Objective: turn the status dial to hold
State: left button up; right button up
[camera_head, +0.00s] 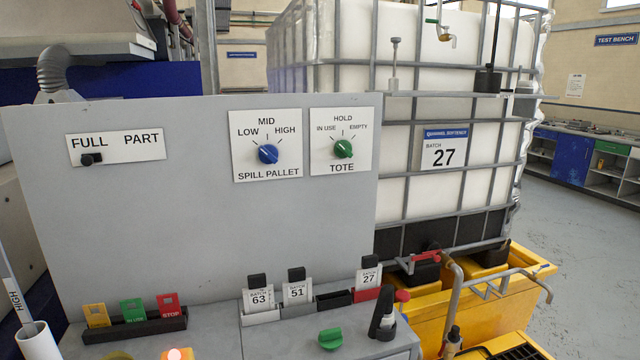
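The tote status dial is a green knob (343,149) on a white plate (325,160) marked IN USE, HOLD, EMPTY and TOTE. It is on the upright grey panel (230,230), and HOLD is printed above the middle of the knob. The knob is too small to tell for certain which mark it points at. To its left, a blue knob (268,154) sits on the SPILL PALLET plate marked LOW, MID, HIGH. Neither of my grippers shows in the head view.
On the ledge below stand a card rack (135,326), batch card holders (298,308), a loose green knob-shaped piece (331,338) and a black upright item (382,314). A caged white tote (400,60) stands behind right on a yellow pallet (410,306). The panel front around the dial is clear.

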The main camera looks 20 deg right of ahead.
aim_at(343, 149)
jog(key=l, duration=1)
jog(key=k+l, duration=0.1)
jog(key=l, duration=0.9)
jog(key=u, duration=0.05)
